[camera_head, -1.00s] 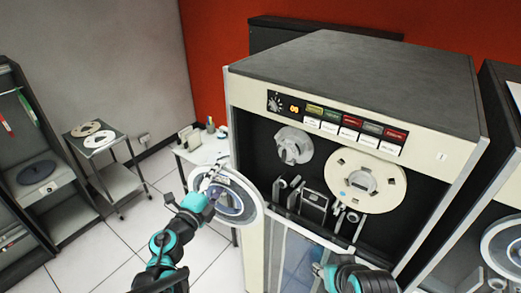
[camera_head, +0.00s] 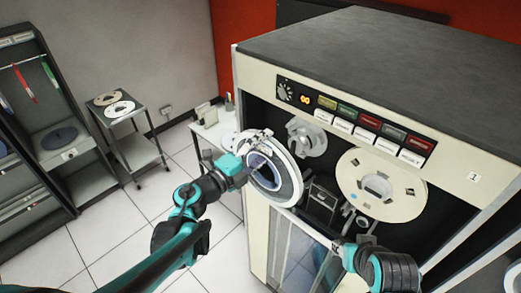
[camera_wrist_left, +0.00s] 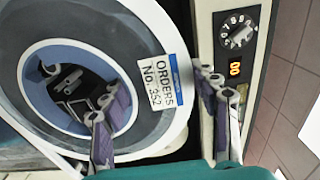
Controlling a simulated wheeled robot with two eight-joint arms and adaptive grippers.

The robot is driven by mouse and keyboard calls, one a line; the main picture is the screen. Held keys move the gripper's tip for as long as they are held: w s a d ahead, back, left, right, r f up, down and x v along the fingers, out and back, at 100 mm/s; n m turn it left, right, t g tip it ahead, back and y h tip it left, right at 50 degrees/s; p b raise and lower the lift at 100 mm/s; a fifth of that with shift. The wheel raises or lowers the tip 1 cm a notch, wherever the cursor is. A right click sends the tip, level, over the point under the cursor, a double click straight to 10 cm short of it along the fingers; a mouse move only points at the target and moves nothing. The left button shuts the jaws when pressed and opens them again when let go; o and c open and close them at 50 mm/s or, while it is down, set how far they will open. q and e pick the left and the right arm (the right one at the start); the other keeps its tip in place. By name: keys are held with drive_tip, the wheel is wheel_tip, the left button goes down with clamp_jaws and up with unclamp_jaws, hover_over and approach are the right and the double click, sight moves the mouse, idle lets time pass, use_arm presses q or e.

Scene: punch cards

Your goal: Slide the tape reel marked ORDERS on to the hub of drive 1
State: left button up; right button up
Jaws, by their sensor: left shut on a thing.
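The tape reel marked ORDERS (camera_head: 289,187) is a pale disc with a dark blue middle.
A cream reel (camera_head: 382,186) is mounted right of the hub. A control strip with coloured buttons (camera_head: 368,122) runs above. A glass door (camera_head: 299,250) is below. A trolley (camera_head: 128,113) with two reels and a shelf rack (camera_head: 72,170) stand at the left.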

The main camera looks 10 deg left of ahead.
use_arm(q)
drive_tip(key=x, duration=1)
drive_tip(key=shift+w, duration=0.2)
drive_tip(key=shift+d, duration=0.1)
drive_tip(key=shift+f+b, duration=0.1)
drive_tip(key=shift+b, duration=0.6)
idle(0.6)
drive_tip(key=shift+d, duration=0.1)
drive_tip(key=shift+b+x, duration=0.75)
drive_tip(key=shift+x, duration=2.85)
drive_tip(key=o, duration=1.8)
drive_tip(key=shift+c, duration=1.4)
